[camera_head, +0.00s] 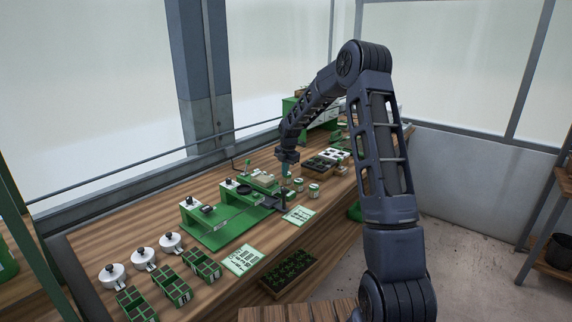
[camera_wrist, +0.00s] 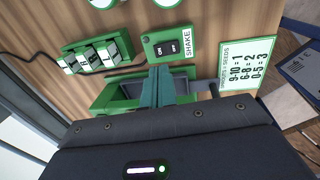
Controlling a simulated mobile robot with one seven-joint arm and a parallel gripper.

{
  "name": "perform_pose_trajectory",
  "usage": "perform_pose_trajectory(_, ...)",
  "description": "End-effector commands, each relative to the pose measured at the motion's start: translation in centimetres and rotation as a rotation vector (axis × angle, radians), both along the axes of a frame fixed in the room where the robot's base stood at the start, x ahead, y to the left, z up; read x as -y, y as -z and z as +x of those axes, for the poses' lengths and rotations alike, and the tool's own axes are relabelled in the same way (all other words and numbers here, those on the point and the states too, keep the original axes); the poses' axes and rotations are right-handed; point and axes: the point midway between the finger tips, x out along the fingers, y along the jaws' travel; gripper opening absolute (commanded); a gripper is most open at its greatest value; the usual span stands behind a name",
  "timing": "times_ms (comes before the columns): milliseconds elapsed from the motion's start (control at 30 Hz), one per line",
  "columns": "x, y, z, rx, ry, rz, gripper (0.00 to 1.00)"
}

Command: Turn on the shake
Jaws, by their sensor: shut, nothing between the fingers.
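In the head view my gripper (camera_head: 286,174) points down over the far end of the green machine (camera_head: 220,228), and the shake box is not clear there.
A green holder with pale blocks (camera_wrist: 97,56) stands left of the box in the wrist view. A seed-count card (camera_wrist: 247,62) lies to the right. Several white pots (camera_head: 143,259) and green trays (camera_head: 171,286) stand at the table's near end. Small jars (camera_head: 314,190) stand near my gripper.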

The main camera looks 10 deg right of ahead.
Motion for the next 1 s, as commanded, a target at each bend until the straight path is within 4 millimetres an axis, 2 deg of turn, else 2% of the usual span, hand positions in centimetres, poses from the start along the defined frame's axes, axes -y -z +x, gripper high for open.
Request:
perform_pose_trajectory(200,-0.4,3.8,0.3,-0.002,-0.001,-0.001,0.00)
perform_pose_trajectory(400,-0.7,6.1,0.6,-0.001,-0.001,0.000,0.00)
perform_pose_trajectory(600,-0.7,7.0,0.7,0.001,0.000,-0.001,0.00)
perform_pose_trajectory(1000,-0.8,7.1,0.7,-0.008,-0.001,-0.007,0.00)
